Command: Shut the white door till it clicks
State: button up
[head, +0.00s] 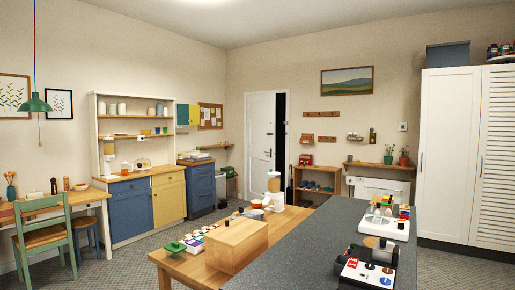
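The white door (259,132) stands in the back wall, left of the picture's middle. It is ajar: a dark upright gap (280,135) shows between its right edge and the frame. A small handle (270,153) shows near its right edge. The foot of the door is partly hidden behind furniture and things in front. My gripper is not in view.
A grey counter (305,255) fills the front right, with toy-like things on it. A wooden table with a wooden box (237,244) stands beside it. A shoe shelf (318,171) stands right of the door. Grey floor (137,260) is open at the left.

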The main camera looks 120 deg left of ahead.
aim_at(261, 107)
jog(key=u, duration=3.9)
jog(key=i+j+u, duration=0.25)
jog(key=i+u, duration=0.15)
jog(key=i+j+u, duration=0.1)
jog(key=i+u, duration=0.3)
jog(key=i, duration=0.25)
jog(key=i+l+u, duration=0.1)
jog(key=i+u, duration=0.3)
jog(key=i, duration=0.15)
jog(key=i+l+u, duration=0.2)
jog(key=i+u, duration=0.2)
jog(key=i, duration=0.15)
jog(key=i+j, duration=0.1)
jog(key=i, duration=1)
jog(key=i+j+z, duration=0.1)
jog(key=i, duration=0.45)
jog(key=i+j, duration=0.2)
jog(key=i, duration=0.35)
jog(key=i+l+z, duration=0.6)
jog(key=i+z, duration=0.65)
jog(key=z, duration=0.15)
jog(key=i+j+z, duration=0.1)
jog(key=i+z, duration=0.35)
jog(key=i+j+z, duration=0.3)
jog(key=i+z, duration=0.45)
jog(key=i, duration=4.1)
